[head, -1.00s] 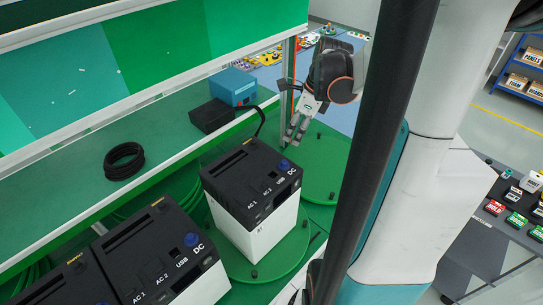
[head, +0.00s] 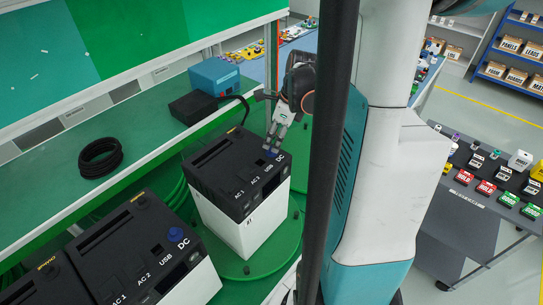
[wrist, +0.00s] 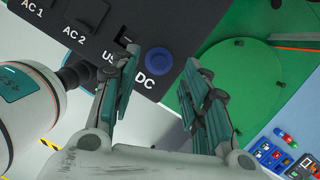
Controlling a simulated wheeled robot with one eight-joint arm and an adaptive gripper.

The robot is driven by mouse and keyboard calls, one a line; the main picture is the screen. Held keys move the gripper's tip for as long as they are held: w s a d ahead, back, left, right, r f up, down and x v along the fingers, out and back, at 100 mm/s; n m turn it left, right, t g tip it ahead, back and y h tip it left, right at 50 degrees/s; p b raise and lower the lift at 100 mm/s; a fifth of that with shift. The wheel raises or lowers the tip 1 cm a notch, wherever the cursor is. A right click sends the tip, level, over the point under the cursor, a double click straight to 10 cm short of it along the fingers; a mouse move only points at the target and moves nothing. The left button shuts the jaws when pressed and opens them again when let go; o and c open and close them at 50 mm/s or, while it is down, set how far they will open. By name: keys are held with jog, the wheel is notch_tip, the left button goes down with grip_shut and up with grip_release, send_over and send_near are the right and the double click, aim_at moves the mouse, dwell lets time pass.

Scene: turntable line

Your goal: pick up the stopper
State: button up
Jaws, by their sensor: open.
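The stopper is a round blue cap beside the DC label on the black top of a black-and-white power box (head: 215,165). In the wrist view the stopper (wrist: 159,61) shows between the two fingers, nearer the left one. My gripper (head: 272,143) is at the DC corner of this box, pointing down, with its fingers spread; it also shows in the wrist view (wrist: 164,62). The fingers partly hide the stopper in the head view. I cannot tell how far the fingertips are above it. Nothing is held.
The box stands on a green turntable disc (head: 250,268). A second box with its own blue cap (head: 175,234) is at the front left. A black cable coil (head: 100,158), a black block (head: 193,107) and a blue case (head: 214,78) are on the green bench. A loaded cart (head: 430,230) stands at right.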

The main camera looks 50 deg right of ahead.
jog(key=b+x, duration=0.2)
jog(key=x, duration=0.2)
jog(key=c, duration=0.9)
jog(key=shift+o, duration=0.2)
jog(key=shift+r, duration=0.1)
notch_tip(320, 180, up, 20)
jog(key=p, duration=1.3)
jog(key=shift+d, duration=0.1)
